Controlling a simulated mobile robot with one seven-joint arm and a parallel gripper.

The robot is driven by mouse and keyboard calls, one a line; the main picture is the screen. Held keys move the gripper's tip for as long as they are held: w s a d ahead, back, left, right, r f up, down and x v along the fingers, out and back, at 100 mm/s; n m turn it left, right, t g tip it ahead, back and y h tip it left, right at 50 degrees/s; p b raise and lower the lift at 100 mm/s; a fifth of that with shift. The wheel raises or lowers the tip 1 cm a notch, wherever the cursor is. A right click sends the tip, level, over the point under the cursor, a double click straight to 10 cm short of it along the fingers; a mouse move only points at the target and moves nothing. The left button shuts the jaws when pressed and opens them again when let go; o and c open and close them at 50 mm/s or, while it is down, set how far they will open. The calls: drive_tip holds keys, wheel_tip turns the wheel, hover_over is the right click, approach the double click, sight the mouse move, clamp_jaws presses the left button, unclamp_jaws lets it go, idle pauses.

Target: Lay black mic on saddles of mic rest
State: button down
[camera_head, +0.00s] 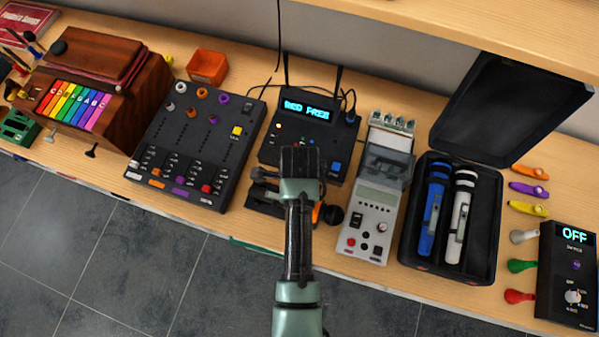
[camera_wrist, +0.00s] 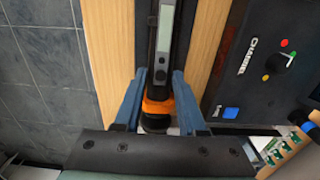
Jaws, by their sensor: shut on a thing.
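The black mic, with a grey panel (camera_wrist: 165,35) and an orange ring (camera_wrist: 158,106), lies between the two blue fingers of my gripper (camera_wrist: 160,80) in the wrist view. The fingers are shut on it near the ring. In the head view my gripper's fingers are hidden under my wrist; the mic's round black head (camera_head: 333,214) sticks out to the right. The dark mic rest (camera_head: 265,206) shows left of my wrist, at the table's front edge, below the receiver. The mic lies in line with it. I cannot tell whether the mic touches the saddles.
The receiver (camera_head: 310,135) stands just behind. A black mixer (camera_head: 190,140) is to the left. A grey device (camera_head: 370,205) stands close on the right, then an open case (camera_head: 415,240) with a blue mic and a silver mic. The front table edge is near.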

drive_tip(key=shift+c, duration=2.4)
unclamp_jaws()
wheel_tip(320, 180, up, 12)
drive_tip(key=shift+r+p, duration=0.15)
drive_tip(key=shift+p, duration=0.15)
drive_tip(key=shift+w, duration=0.1)
